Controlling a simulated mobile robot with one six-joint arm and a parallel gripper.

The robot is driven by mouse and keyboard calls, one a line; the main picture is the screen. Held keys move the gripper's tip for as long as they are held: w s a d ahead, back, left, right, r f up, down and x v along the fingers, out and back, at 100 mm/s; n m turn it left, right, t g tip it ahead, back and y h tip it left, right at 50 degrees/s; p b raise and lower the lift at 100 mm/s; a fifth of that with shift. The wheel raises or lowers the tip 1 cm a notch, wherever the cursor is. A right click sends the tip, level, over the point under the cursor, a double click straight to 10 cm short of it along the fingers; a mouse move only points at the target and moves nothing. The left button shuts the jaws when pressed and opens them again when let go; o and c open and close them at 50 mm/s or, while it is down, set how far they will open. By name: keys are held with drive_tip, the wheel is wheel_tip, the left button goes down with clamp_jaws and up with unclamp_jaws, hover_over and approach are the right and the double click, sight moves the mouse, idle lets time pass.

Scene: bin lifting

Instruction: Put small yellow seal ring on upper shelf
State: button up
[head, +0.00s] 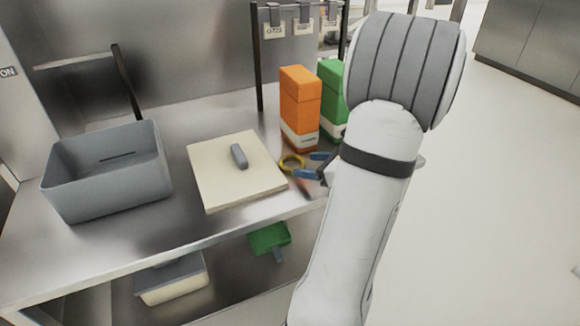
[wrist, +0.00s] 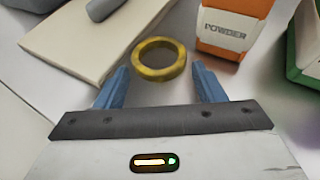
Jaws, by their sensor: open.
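The small yellow seal ring (head: 291,162) lies flat on the upper steel shelf (head: 225,232), between the cream lid and the orange box. In the wrist view the yellow ring (wrist: 159,59) lies just beyond the fingertips, centred between them. My gripper (head: 312,165) is open, with its blue fingers low over the shelf beside the ring. In the wrist view both blue fingertips of my gripper (wrist: 159,75) are apart with nothing between them. My arm hides part of the shelf's right end.
A cream lid (head: 215,175) with a grey handle lies left of the ring. An orange powder box (head: 299,105) and a green box (head: 331,85) stand behind it. A grey bin (head: 105,178) is at the left. A green scoop (head: 269,238) and a lidded container (head: 172,285) are below.

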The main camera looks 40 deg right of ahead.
sight(301, 164)
drive_tip(key=x, duration=0.3)
drive_tip(key=shift+w, duration=0.1)
drive_tip(key=shift+c, duration=0.3)
drive_tip(key=c, duration=0.6)
drive_tip(key=shift+c, duration=0.2)
